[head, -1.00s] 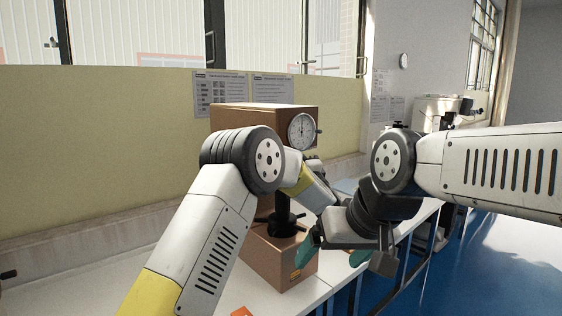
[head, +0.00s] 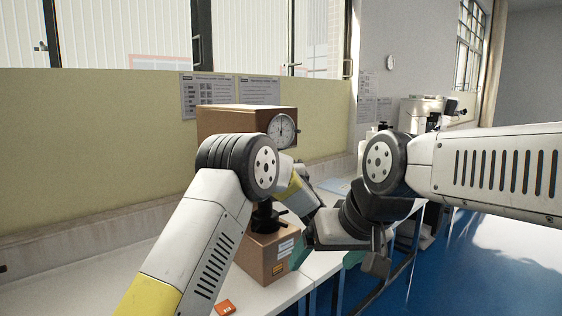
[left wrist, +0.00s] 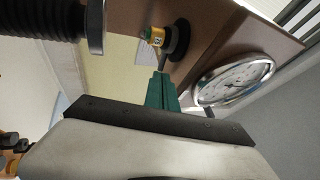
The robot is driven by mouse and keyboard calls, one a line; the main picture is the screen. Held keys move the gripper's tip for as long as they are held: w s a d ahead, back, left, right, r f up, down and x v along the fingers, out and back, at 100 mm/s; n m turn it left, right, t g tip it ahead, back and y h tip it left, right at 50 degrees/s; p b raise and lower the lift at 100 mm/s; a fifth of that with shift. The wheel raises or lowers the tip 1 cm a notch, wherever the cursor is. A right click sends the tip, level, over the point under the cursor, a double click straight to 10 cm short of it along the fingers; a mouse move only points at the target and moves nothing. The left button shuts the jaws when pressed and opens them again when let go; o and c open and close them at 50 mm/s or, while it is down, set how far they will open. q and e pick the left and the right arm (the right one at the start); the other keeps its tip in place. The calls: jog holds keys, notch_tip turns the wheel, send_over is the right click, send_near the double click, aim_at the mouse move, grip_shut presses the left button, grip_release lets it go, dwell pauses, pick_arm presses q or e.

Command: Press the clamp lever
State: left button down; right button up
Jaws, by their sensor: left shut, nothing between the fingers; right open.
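The brown hardness tester (head: 225,121) stands on the white bench, with a round dial (head: 282,131) on its front. My left arm covers much of the tester's middle, and I cannot make out a clamp lever. My left gripper is hidden in the head view. In the left wrist view its green fingers (left wrist: 160,92) are shut and empty, close to the tester's dial (left wrist: 234,83) and a dark round part with a brass-coloured fitting (left wrist: 157,37). My right gripper (head: 326,255) is open and empty, with green fingertips, in front and to the right of the tester's base (head: 262,258).
A small orange object (head: 225,307) lies on the white bench (head: 278,296) near its front edge. A pale machine (head: 425,112) stands farther back on the right. Posters (head: 208,95) hang on the yellow panel behind. Blue floor is open at right.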

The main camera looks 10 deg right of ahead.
pick_arm(q)
jog(key=d+v, duration=0.1)
jog(key=v, duration=0.9)
jog(key=shift+d, duration=0.2)
pick_arm(e)
jog(key=shift+s+d, duration=0.2)
jog(key=shift+s, duration=0.05)
pick_arm(q)
jog(key=shift+s+f, duration=0.1)
jog(key=shift+s, duration=0.1)
pick_arm(e)
jog(key=shift+s, duration=0.1)
